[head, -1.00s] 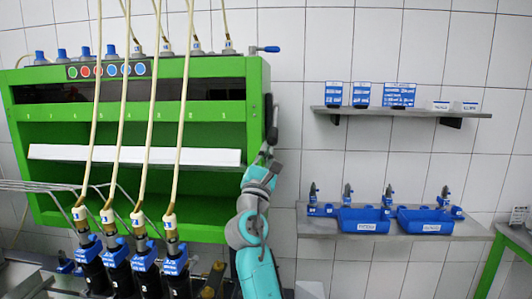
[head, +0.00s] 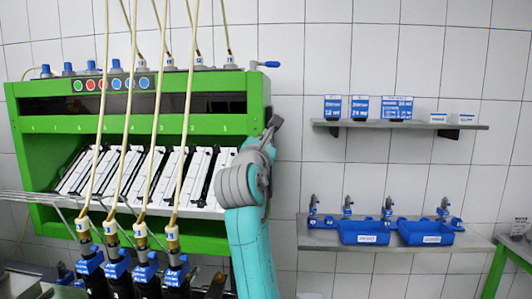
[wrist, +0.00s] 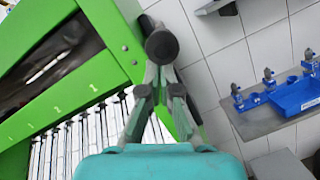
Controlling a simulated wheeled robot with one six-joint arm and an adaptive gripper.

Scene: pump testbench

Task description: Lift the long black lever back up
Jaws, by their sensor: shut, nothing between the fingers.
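In the wrist view, the dark rounded end of the long black lever (wrist: 161,45) shows beside the green cabinet's right side. My gripper (wrist: 161,82) is just below it in that picture, its fingers shut and empty. The fingertips look very close to the lever end; I cannot tell whether they touch. In the head view my gripper (head: 268,132) is at the cabinet's right edge, and my arm and fingers hide much of the lever there. The rest of the lever's length is not clear in either view.
The green cabinet (head: 28,104) holds a tilted white panel with several dark-striped strips (head: 150,175). Several hoses and black pump units stand in front. At the right are a wall shelf (head: 470,126) with boxes and a lower shelf (head: 320,240) with blue bins. Bare wall lies between.

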